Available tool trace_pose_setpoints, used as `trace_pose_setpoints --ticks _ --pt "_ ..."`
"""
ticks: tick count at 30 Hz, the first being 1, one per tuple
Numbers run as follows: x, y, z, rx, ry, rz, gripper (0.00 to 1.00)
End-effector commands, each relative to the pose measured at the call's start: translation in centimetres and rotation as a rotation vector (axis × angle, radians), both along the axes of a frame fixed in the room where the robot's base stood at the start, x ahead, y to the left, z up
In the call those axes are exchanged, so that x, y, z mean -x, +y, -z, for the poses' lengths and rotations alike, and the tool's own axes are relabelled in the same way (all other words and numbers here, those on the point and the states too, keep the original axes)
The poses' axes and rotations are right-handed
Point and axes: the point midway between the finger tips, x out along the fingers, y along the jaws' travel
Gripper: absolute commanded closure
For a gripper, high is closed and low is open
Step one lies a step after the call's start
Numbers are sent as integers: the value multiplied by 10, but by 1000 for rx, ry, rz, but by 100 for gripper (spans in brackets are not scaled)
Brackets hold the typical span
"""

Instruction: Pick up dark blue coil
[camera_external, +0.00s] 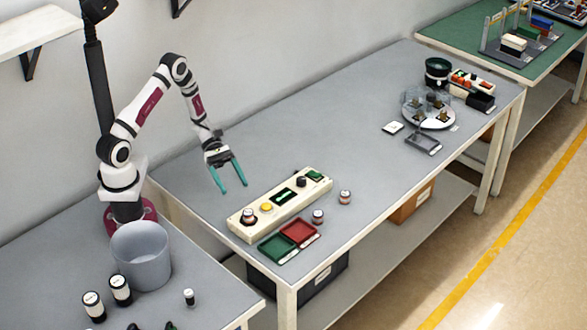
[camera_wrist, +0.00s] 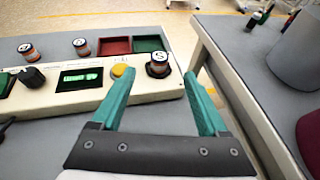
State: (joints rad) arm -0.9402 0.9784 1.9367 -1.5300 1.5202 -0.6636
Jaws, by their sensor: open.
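My gripper (camera_external: 233,188) is open and empty, with its teal fingers above the table behind the control panel. In the wrist view my gripper (camera_wrist: 160,76) has its fingers apart, with a white-topped dark coil (camera_wrist: 158,64) showing between them in the picture. This coil (camera_external: 248,217) sits at the panel's left end in the external view, apart from the fingers. Two other white-topped coils, one (camera_external: 318,216) near the red tray and one (camera_external: 345,197) further right, stand on the table; both look reddish or brownish. I cannot tell which coil is dark blue.
The cream panel (camera_external: 290,208) has a yellow button, a display and a black knob. A red tray (camera_external: 298,232) and a green tray (camera_external: 278,248) lie in front. A grey bin (camera_external: 141,256) stands on the left table. A round feeder (camera_external: 428,119) stands far right. The table's middle is clear.

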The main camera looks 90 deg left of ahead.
Motion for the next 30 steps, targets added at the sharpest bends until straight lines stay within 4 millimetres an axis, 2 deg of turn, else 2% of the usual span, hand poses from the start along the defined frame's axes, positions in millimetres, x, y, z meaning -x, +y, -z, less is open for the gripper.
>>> trace_pose_setpoints --ticks 3,15,18,24,30 --pt "-14 -28 13 1 2 6 23" --pt "-47 -81 43 -2 0 9 23" --pt "-51 -88 46 -3 1 7 23" --pt "-52 -88 46 -4 0 5 23" --pt "-52 -88 46 -3 0 6 59"
